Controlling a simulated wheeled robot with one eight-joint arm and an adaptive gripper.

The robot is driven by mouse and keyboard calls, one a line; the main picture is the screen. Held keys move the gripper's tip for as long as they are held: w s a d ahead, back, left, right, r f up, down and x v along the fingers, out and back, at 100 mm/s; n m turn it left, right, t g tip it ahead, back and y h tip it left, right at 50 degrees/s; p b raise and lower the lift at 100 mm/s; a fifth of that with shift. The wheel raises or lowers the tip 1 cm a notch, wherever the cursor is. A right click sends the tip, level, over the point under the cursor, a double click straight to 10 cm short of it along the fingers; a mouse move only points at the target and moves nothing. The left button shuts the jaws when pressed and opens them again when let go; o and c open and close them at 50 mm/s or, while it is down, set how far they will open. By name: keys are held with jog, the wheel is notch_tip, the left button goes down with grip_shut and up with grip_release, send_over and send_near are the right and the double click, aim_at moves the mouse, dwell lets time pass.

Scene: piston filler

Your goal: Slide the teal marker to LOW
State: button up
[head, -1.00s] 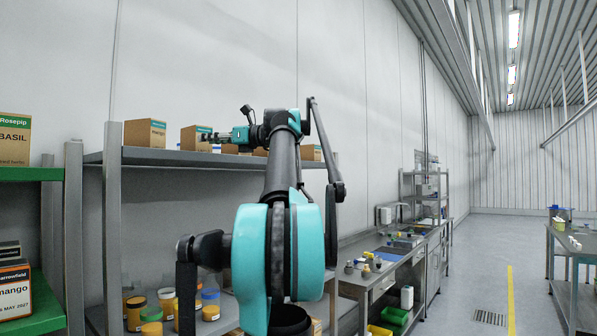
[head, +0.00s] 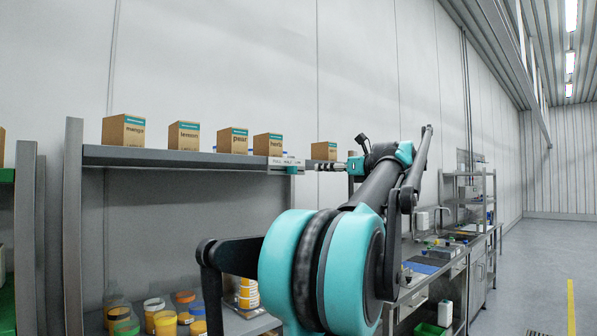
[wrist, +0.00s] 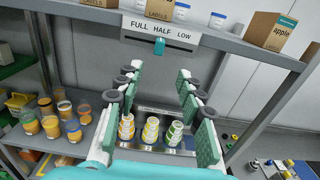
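A white label strip (wrist: 160,29) reading FULL, HALF, LOW from left to right is fixed to the shelf's front edge. The teal marker (wrist: 159,46) sits on it below the word HALF. In the head view the strip (head: 280,162) and the small teal marker (head: 292,170) show on the shelf edge, left of my gripper (head: 326,166). In the wrist view my gripper (wrist: 160,70) is open, its two fingers wide apart, with nothing between them. The marker appears beyond the fingertips, between their lines, and apart from both.
Cardboard boxes (head: 184,136) stand along the upper shelf (head: 180,159). Jars with yellow contents (wrist: 50,127) and a tray of several small cups (wrist: 150,148) are on the lower level. A steel workbench (head: 480,262) runs along the wall at right.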

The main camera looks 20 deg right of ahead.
aim_at(296, 169)
jog(key=x, duration=1.6)
jog(key=shift+w+a, duration=0.1)
jog(key=shift+w, duration=0.1)
jog(key=shift+c, duration=0.5)
grip_shut()
